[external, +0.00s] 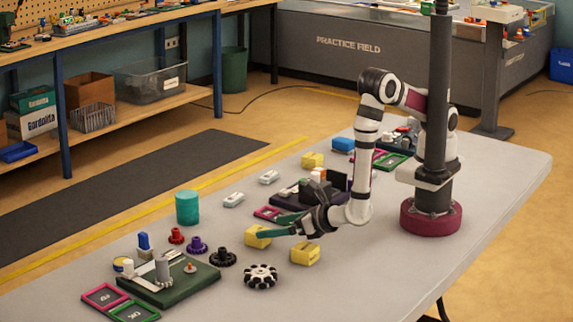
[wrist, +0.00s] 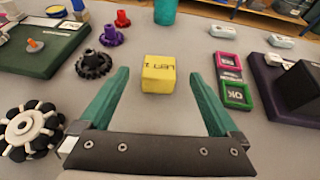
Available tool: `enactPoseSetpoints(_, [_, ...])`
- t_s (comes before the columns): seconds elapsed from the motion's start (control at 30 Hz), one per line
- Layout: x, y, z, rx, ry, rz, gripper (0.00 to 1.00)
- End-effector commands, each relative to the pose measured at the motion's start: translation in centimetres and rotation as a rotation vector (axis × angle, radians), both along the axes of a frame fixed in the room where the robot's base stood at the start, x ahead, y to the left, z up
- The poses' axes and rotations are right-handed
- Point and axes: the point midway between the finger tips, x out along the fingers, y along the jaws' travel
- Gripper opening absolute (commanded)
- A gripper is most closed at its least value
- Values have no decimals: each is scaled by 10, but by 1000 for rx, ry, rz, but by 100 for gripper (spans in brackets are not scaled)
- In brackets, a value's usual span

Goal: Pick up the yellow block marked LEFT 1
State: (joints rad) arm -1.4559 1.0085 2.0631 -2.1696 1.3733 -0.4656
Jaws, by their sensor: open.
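A yellow block (wrist: 159,74) sits on the table straight ahead in the wrist view, between and around the level of the fingertips. Its dark lettering appears upside down and seems to read LEFT 1. In the external view this block (external: 257,238) is beside the teal fingers, partly covered by them. My gripper (external: 269,227) is open and low over the table, its fingers spread with gaps on both sides of the block in the wrist view (wrist: 160,82). A second yellow block (external: 305,254) is right of it, and a third (external: 312,160) farther back; their markings are unreadable.
A black gear (wrist: 94,64) and a black-and-white wheel (wrist: 31,129) lie left in the wrist view. Pink and green frames (wrist: 231,80) and a dark tray (wrist: 267,85) lie right. A teal cylinder (external: 187,207) stands beyond. Bare table surrounds the block.

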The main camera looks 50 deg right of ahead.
Motion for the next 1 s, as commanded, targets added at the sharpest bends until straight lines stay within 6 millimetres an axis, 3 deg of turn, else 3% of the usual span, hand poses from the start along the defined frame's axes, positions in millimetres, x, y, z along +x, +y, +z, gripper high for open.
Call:
enactPoseSetpoints(0.1, [24,2,-10,0,0,-4,98])
enactPoseSetpoints(0.3, [42,4,-17,1,0,-5,98])
enactPoseSetpoints(0.5, [78,10,-33,1,0,-7,98])
enactPoseSetpoints(0.8, [87,11,-36,3,0,-4,98])
enactPoseSetpoints(1.0, [86,11,-36,3,0,-4,62])
